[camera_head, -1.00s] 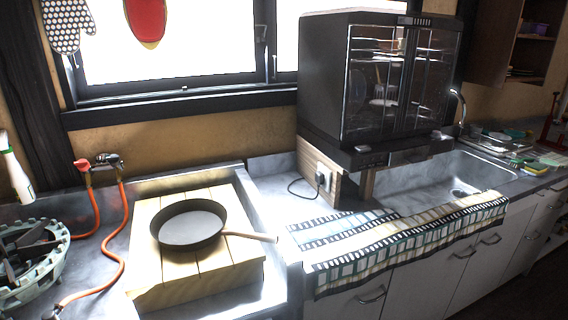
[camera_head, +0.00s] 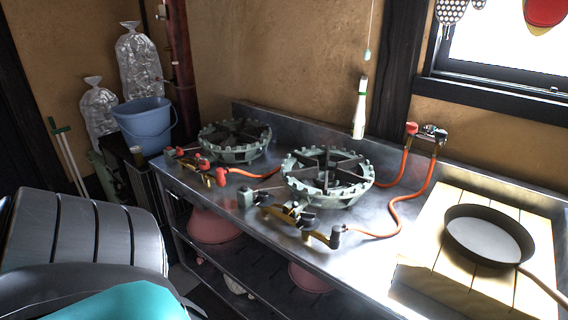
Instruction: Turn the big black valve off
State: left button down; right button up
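Two round pale-green gas burners stand on the metal counter: a left burner (camera_head: 234,138) and a nearer right burner (camera_head: 327,170). A black valve knob (camera_head: 336,236) sits at the front of the right burner's brass pipework, where an orange hose joins. Another dark valve handle (camera_head: 440,134) is on the wall gas outlet, beside a red one (camera_head: 412,128). I cannot tell which of these is the big black valve, or whether either is on or off. Neither gripper is in view.
A frying pan (camera_head: 489,235) rests on a wooden board at right. A white-and-green bottle (camera_head: 360,108) hangs above the counter. A blue bucket (camera_head: 145,124) stands at the left. An orange hose (camera_head: 398,205) crosses the counter.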

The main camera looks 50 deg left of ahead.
aim_at(307, 218)
jog(key=u, duration=1.45)
